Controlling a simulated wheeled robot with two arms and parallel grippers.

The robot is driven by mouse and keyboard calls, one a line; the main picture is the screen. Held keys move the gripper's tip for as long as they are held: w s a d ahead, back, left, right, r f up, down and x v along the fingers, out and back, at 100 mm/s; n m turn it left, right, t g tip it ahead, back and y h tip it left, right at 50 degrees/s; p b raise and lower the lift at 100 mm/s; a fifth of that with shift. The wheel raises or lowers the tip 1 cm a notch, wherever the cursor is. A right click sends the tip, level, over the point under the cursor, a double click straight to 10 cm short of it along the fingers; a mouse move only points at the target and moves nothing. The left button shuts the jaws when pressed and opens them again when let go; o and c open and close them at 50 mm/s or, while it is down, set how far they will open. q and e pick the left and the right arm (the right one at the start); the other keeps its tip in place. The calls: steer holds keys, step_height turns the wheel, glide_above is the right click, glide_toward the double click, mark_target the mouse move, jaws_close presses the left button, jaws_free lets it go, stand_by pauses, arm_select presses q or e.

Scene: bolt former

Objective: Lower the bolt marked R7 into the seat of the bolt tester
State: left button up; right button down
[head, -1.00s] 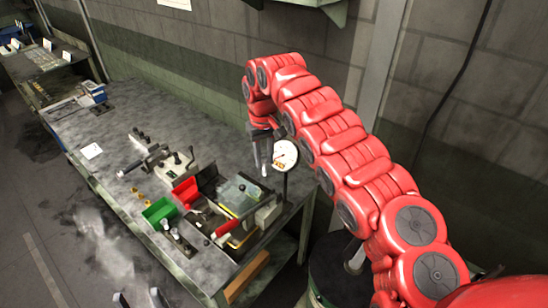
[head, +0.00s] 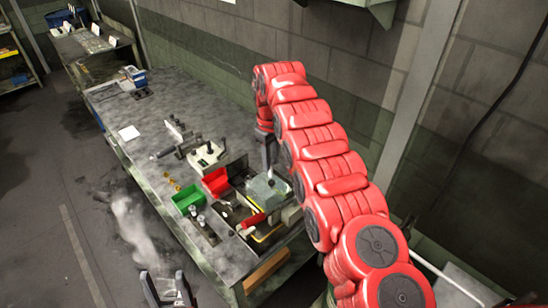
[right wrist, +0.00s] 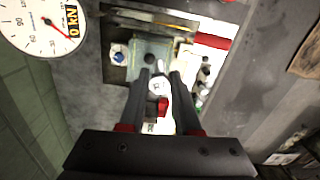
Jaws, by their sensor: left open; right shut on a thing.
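My right gripper (head: 269,168) hangs over the bolt tester (head: 262,206) and also shows in the right wrist view (right wrist: 158,80). Its fingers are shut on a bolt with a pale, round marked end (right wrist: 158,87); the mark is too small to read surely. In the wrist view, a grey-green plate with a dark round hole (right wrist: 150,58) lies just beyond the fingertips. Whether the bolt is clear of the tester I cannot tell. The dial gauge (right wrist: 45,27) reads about 0 kN. My left gripper (head: 167,288) is open and empty at the bottom of the head view.
A green bin (head: 187,198) and red bin (head: 215,181) stand left of the tester. Several pale bolts (head: 202,221) stand in a dark rack by the front edge. A clamp device (head: 206,155) stands behind the bins.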

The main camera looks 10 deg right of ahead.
steer(key=a+f+n, duration=0.4)
steer(key=a+n, duration=0.1)
steer(key=shift+s, duration=0.4)
stand_by(0.8)
steer(key=shift+d+f+n, duration=0.15)
steer(key=shift+n, duration=0.15)
steer(key=shift+a+f, duration=0.2)
steer(key=shift+f, duration=0.1)
